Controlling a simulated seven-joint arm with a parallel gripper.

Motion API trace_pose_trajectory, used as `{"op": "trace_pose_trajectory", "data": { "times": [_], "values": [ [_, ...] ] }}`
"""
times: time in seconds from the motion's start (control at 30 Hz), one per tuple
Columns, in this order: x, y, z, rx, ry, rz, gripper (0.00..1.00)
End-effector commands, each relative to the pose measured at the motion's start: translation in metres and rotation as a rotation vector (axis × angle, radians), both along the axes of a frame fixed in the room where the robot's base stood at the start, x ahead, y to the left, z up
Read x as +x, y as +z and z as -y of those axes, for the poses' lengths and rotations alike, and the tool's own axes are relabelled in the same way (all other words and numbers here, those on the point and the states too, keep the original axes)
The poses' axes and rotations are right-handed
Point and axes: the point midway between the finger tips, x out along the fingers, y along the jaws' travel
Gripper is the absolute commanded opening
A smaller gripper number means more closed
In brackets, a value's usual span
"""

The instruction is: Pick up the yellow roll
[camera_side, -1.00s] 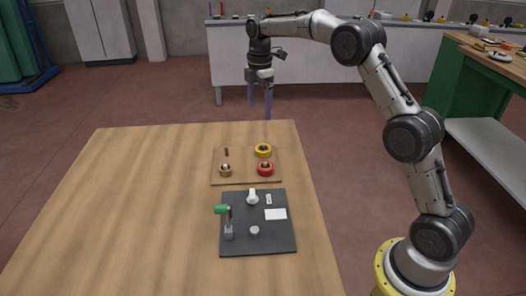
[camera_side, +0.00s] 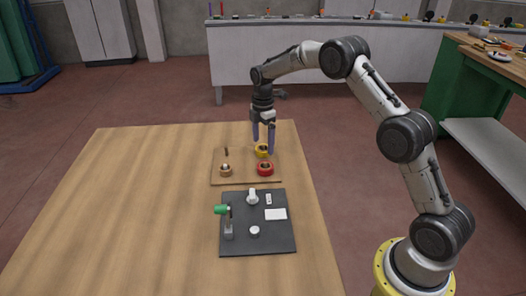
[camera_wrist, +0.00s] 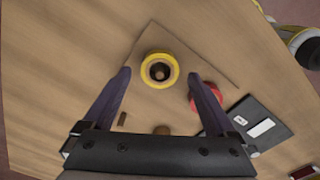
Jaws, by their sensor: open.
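The yellow roll (camera_side: 262,151) lies on the wooden board (camera_side: 232,181), at its back right corner. It is a ring with a dark centre. My gripper (camera_side: 263,146) is above it with the fingers pointing down, one on each side of the roll in the side view. In the wrist view the yellow roll (camera_wrist: 158,70) lies ahead of and between the spread fingertips of my gripper (camera_wrist: 160,80). The gripper is open and empty. Whether the fingers reach down to the roll's height I cannot tell.
A red roll (camera_side: 265,169) sits just in front of the yellow one, near the right finger in the wrist view. A tan roll (camera_side: 225,170) and a small brown piece (camera_side: 227,152) are on the board's left. A dark mat (camera_side: 270,240) holds small parts nearer the camera. The table's left side is clear.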

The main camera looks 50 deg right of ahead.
Motion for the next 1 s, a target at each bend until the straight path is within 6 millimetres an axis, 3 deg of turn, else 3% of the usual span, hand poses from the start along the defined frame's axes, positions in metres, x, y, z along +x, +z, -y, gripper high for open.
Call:
{"op": "trace_pose_trajectory", "data": {
  "times": [0.17, 0.43, 0.93, 1.0],
  "values": [
    [0.000, -0.020, 0.000, 0.000, 0.000, -0.001, 0.91],
    [0.000, -0.022, 0.000, 0.000, 0.000, 0.000, 0.91],
    [0.000, -0.022, 0.000, 0.000, 0.000, 0.001, 0.01],
    [0.000, -0.021, 0.000, 0.000, 0.000, 0.001, 0.01]
  ]
}}
